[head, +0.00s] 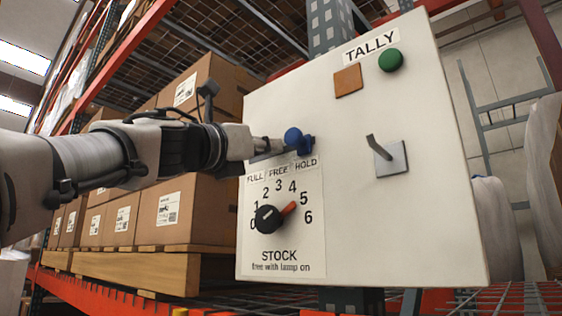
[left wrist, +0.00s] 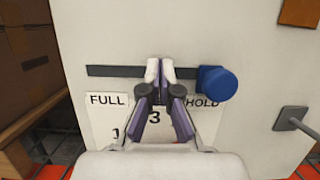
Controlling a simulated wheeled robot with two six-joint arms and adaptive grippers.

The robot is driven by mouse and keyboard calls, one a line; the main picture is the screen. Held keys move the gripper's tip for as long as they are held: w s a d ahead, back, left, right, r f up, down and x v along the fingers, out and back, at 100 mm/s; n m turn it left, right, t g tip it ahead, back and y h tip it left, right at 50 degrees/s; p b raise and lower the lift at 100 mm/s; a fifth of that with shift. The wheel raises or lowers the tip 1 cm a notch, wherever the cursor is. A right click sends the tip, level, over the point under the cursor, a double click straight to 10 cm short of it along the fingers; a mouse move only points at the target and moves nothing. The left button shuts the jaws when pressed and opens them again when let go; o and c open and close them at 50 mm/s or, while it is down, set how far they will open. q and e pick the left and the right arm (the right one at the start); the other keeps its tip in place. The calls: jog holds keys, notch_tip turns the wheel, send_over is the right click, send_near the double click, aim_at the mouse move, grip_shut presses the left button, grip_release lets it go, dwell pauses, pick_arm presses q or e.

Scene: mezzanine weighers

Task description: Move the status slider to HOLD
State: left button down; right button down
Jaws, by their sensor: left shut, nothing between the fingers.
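The status slider has a round blue knob (head: 293,135) on a dark horizontal slot, above the FULL, FREE and HOLD labels on a white panel (head: 420,220). In the left wrist view the knob (left wrist: 217,83) is at the right end of the visible slot (left wrist: 110,71), above the HOLD label (left wrist: 202,103). My left gripper (head: 277,145) is shut and empty, with its fingertips (left wrist: 160,70) in front of the slot just left of the knob. The gripper hides the FREE label in the wrist view. My right gripper is out of view.
The panel also holds a STOCK dial (head: 270,218) with a red pointer, a toggle lever (head: 380,150), an orange square (head: 348,80) and a green button (head: 391,60) by the TALLY label. Cardboard boxes (head: 190,150) on a pallet stand behind, left of the panel.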

pick_arm(q)
jog(key=s+a+b, duration=0.6)
jog(key=s+b, duration=0.2)
dwell(0.5)
dwell(0.4)
